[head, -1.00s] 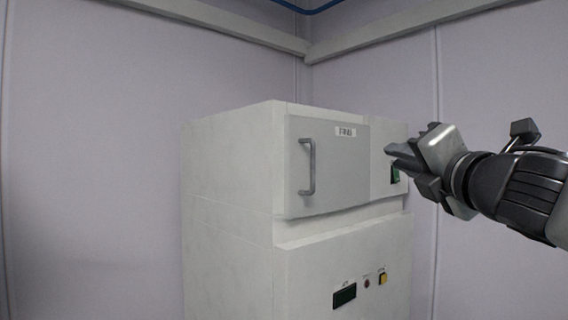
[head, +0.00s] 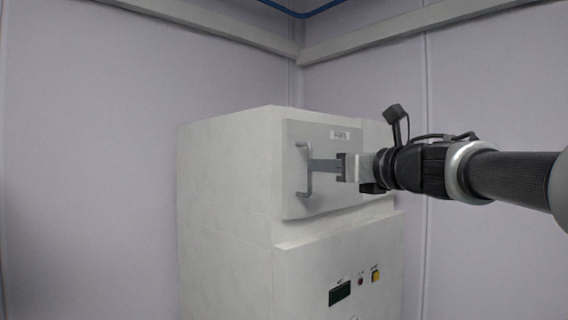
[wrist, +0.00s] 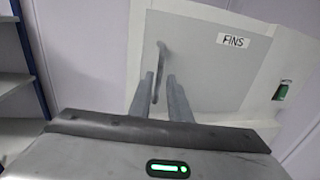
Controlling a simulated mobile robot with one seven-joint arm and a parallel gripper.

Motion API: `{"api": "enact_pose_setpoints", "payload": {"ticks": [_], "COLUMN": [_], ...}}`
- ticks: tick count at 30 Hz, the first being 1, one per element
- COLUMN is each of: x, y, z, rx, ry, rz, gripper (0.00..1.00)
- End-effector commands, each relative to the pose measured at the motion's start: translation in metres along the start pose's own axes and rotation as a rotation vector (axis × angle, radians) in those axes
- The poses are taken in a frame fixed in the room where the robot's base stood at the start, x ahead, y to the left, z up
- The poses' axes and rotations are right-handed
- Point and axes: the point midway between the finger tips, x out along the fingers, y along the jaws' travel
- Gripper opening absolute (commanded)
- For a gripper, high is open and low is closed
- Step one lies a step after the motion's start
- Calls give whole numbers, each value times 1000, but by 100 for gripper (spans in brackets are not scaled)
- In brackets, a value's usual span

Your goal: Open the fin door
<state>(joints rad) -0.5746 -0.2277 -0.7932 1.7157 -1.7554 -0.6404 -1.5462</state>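The fin door (head: 337,187) is a flat grey panel with a "FINS" label (head: 340,135), and it looks shut in the cabinet's upper front. Its upright bar handle (head: 304,184) is at the door's left side. My gripper (head: 315,165) points left across the door, fingertips close to the handle. In the wrist view, the two fingers (wrist: 161,92) are apart, and the handle (wrist: 161,55) shows in the gap between them. I cannot tell whether either finger touches it. The door (wrist: 198,60) fills the middle of that view.
The white cabinet (head: 225,200) stands near a room corner. Its lower front has a dark display (head: 340,292) and a yellow switch (head: 375,275). A green switch (wrist: 281,91) is right of the door. Grey shelves (wrist: 12,85) show at the wrist view's left edge.

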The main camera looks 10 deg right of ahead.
Motion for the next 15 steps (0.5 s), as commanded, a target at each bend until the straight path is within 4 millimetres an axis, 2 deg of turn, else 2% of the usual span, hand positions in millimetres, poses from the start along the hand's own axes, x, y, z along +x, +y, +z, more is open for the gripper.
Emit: {"api": "enact_pose_setpoints", "payload": {"ticks": [1, 6, 10, 15], "x": [13, 41, 54, 60], "y": [1, 1, 0, 0], "z": [0, 0, 0, 0], "rx": [-1, -1, 1, 1], "ry": [4, 4, 1, -1], "rz": [2, 0, 0, -1], "gripper": [17, 17, 17, 17]}}
